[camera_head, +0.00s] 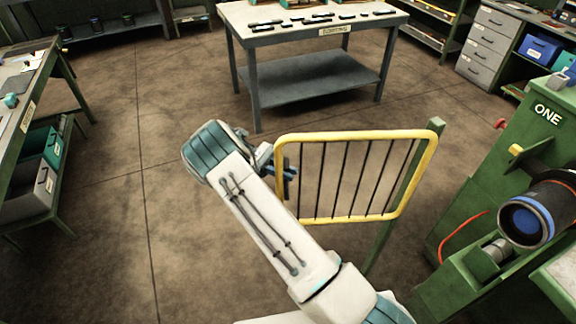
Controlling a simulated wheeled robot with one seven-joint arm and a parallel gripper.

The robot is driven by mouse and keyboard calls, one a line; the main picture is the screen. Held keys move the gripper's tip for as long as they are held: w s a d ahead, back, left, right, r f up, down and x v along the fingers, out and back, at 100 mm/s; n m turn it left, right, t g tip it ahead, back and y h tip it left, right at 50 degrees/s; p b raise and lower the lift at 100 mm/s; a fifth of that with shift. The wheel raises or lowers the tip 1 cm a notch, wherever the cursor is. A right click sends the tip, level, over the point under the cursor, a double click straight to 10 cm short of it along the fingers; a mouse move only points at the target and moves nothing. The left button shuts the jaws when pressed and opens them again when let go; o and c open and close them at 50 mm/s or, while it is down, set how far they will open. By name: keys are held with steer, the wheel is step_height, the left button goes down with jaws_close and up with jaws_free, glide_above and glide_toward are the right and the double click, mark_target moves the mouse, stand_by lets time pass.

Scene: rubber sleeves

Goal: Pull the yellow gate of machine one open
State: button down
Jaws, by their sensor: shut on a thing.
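The yellow gate (356,134) has a yellow tube frame with thin dark upright bars. It hangs on a green post (411,180) at its right side, beside the green machine marked ONE (522,146). My gripper (287,172) is at the gate's left edge, the side away from the post, and is shut on the frame there. My white and teal arm reaches up from the bottom and hides the gate's lower left corner and part of the fingers. I cannot tell from this one view how far the gate has swung.
A grey table (278,38) with small parts stands behind the gate. A bench (22,108) with bins is at the left. Drawers (492,46) stand at the upper right. A dark cylinder with a blue end (527,221) sticks out of the machine. The floor left of the gate is clear.

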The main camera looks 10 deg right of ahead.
steer(key=shift+d, duration=0.1)
steer(key=c, duration=1.5)
jaws_free()
steer(key=shift+d, duration=0.1)
